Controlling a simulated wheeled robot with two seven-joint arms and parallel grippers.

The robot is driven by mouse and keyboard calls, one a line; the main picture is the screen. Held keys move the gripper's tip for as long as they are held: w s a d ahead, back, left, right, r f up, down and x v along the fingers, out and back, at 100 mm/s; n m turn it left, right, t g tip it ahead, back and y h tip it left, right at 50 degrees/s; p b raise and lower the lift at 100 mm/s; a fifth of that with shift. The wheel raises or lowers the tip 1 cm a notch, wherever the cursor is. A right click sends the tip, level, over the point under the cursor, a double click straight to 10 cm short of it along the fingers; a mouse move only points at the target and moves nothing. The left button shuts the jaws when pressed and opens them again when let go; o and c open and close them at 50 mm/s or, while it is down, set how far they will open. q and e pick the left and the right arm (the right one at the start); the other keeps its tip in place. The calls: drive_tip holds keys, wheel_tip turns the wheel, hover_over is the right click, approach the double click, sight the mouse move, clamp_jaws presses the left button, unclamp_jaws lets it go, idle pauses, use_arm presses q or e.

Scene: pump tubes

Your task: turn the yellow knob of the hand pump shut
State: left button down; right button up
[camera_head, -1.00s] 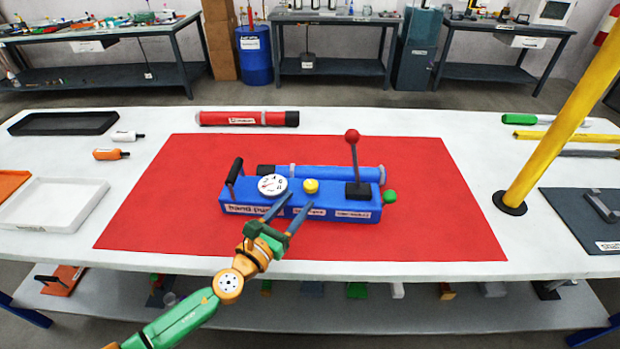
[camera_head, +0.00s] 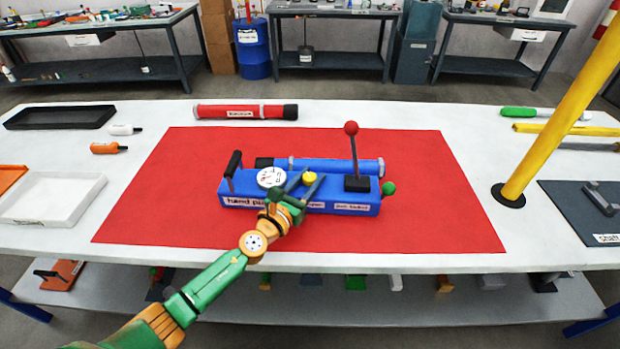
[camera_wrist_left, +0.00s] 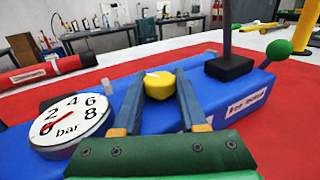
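The blue hand pump (camera_head: 345,208) sits on the red mat (camera_head: 400,228). Its yellow knob (camera_head: 310,178) is on top, between the white dial gauge (camera_head: 271,177) and the black lever base. In the left wrist view, the yellow knob (camera_wrist_left: 159,85) lies between the two fingers of my left gripper (camera_wrist_left: 160,92), near their tips. The fingers are apart, with a gap visible on the knob's left side; contact on its right side is unclear. In the head view, my left gripper (camera_head: 303,182) reaches the knob from the front. My right gripper is not in view.
A lever with a red ball (camera_head: 351,128) stands right of the knob, and a green ball (camera_head: 389,188) is at the pump's right end. A black handle (camera_head: 233,163) rises at the left end. A yellow post (camera_head: 560,105) stands on the right. The mat's front is clear.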

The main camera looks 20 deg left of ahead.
sight(307, 185)
use_arm(q)
drive_tip(key=shift+r+n+y+p, duration=0.35)
drive_tip(key=shift+n+y+p, duration=0.15)
drive_tip(key=shift+y+p, duration=0.3)
drive_tip(key=shift+f+n+y+p, duration=0.1)
drive_tip(key=shift+n+y+p, duration=0.3)
drive_tip(key=shift+n+y, duration=0.25)
drive_tip(key=shift+f+n+y, duration=0.25)
drive_tip(key=shift+n+y, duration=0.2)
drive_tip(key=shift+y, duration=0.6)
drive_tip(key=c, duration=0.7)
unclamp_jaws()
drive_tip(key=shift+c, duration=0.2)
drive_tip(key=s, duration=0.7)
drive_tip(key=shift+s+d+p, duration=0.1)
drive_tip(key=shift+p, duration=0.25)
